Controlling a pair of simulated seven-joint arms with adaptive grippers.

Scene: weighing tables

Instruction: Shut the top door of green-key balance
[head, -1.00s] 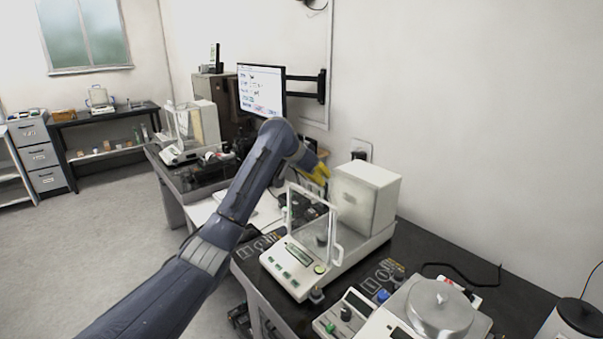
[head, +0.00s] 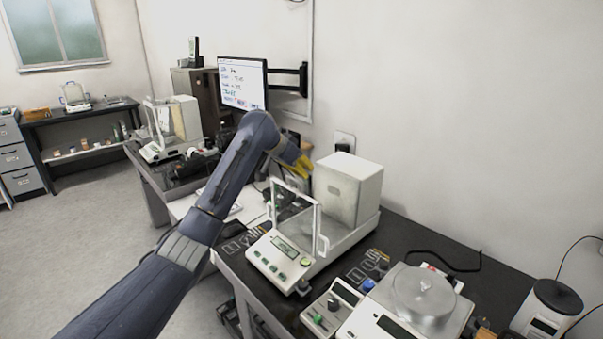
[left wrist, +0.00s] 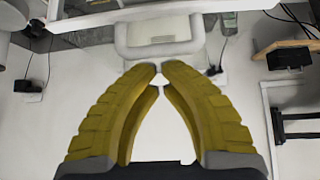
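The green-key balance (head: 283,248) is a white balance with green keys on its front panel, in the middle of the head view. It has a clear, white-framed weighing chamber (head: 297,212) and a tall white housing (head: 348,190) behind. The chamber top looks open, but I cannot clearly make out the top door. My left gripper (head: 303,167), with yellow fingers, is above and behind the chamber, left of the housing, apparently apart from both. In the left wrist view its fingertips (left wrist: 160,68) meet, with nothing visible between them. My right gripper is not in view.
A round-pan balance (head: 422,290) stands at the front right, beside a small unit with green and black knobs (head: 327,308). A monitor (head: 243,84) on a wall arm is behind my left arm. Another glass-sided balance (head: 163,135) stands on the far-left table. The wall is close behind.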

